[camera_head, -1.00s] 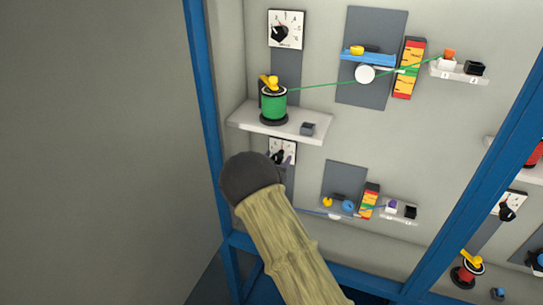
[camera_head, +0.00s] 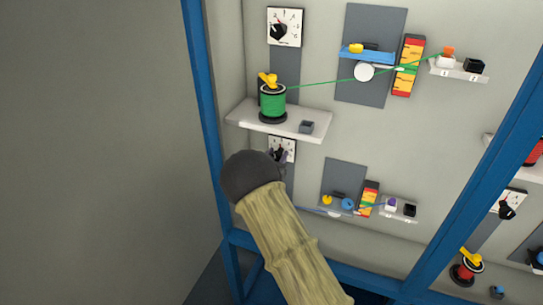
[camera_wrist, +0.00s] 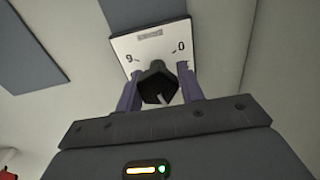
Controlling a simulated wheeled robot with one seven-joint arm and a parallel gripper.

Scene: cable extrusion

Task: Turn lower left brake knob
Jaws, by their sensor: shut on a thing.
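The lower left brake knob (camera_wrist: 158,86) is a dark knob on a white dial plate (camera_wrist: 150,43) with numbers. In the wrist view it sits between the two purple-grey fingers of my gripper (camera_wrist: 159,88), which are shut on it. A light pointer mark shows at the knob's near end. In the head view the dial plate (camera_head: 289,147) is partly covered by my arm, and the tips of my gripper (camera_head: 278,155) show against it. The rest of my gripper is hidden behind my wrist.
A shelf with a green spool (camera_head: 272,102) stands just above the dial. An upper dial (camera_head: 285,27) is higher on the wall. A lower shelf with small parts (camera_head: 347,203) lies to the right. Blue frame posts (camera_head: 203,110) stand on both sides.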

